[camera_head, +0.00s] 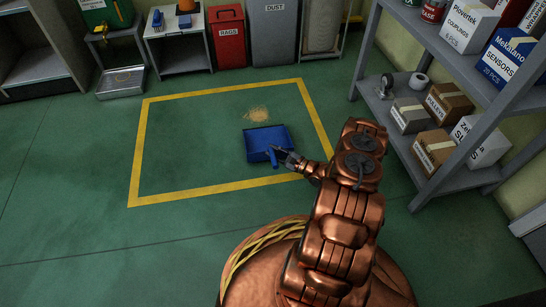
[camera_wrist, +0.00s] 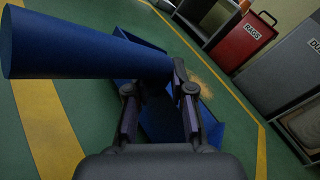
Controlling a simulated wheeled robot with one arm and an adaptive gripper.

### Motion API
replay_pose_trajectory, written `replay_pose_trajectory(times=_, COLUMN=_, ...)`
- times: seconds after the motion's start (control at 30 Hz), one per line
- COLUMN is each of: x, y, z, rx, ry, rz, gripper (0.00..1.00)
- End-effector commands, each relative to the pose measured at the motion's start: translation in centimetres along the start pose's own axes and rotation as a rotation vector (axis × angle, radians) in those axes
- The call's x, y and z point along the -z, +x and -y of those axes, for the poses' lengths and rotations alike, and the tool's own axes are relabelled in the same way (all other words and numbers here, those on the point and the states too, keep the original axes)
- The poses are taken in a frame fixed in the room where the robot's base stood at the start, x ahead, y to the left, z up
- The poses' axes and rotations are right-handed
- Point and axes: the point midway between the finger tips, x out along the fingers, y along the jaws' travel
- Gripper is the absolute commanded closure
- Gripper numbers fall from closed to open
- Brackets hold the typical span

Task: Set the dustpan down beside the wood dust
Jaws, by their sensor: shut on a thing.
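The blue dustpan (camera_head: 267,142) is inside the yellow-marked square, close to the wood dust (camera_head: 257,114), which lies just beyond it in the head view. I cannot tell whether the pan touches the floor. My gripper (camera_head: 280,157) is shut on the dustpan's handle, at the pan's near side. In the wrist view the blue handle (camera_wrist: 85,45) runs to the upper left from between the fingers (camera_wrist: 160,85). The pan (camera_wrist: 205,125) shows behind the fingers and is partly hidden by them. A strip of the dust (camera_wrist: 205,75) shows beyond it.
The yellow floor line (camera_head: 140,150) bounds a mostly clear green floor. A grey shelf (camera_head: 455,165) with boxes stands at the right. A red rags bin (camera_head: 228,42) and a grey dust bin (camera_head: 274,38) stand at the back. A metal tray (camera_head: 121,84) lies at the back left.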

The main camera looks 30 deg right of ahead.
Motion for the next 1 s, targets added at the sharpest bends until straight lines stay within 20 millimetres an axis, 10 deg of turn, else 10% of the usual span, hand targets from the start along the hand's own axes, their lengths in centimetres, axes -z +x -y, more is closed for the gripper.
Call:
replay_pose_trajectory(times=0.37, x=1.64, y=0.01, z=-1.12, rx=0.001, ry=-0.001, rz=-0.001, gripper=1.0)
replay_pose_trajectory(times=0.4, x=1.65, y=0.01, z=-1.13, rx=0.001, ry=-0.001, rz=-0.001, gripper=0.74)
replay_pose_trajectory(times=0.6, x=1.64, y=0.02, z=-1.13, rx=0.001, ry=-0.001, rz=0.0, gripper=0.53)
replay_pose_trajectory(times=1.0, x=1.55, y=-0.47, z=-0.99, rx=0.002, ry=-0.002, rz=-0.001, gripper=0.52)
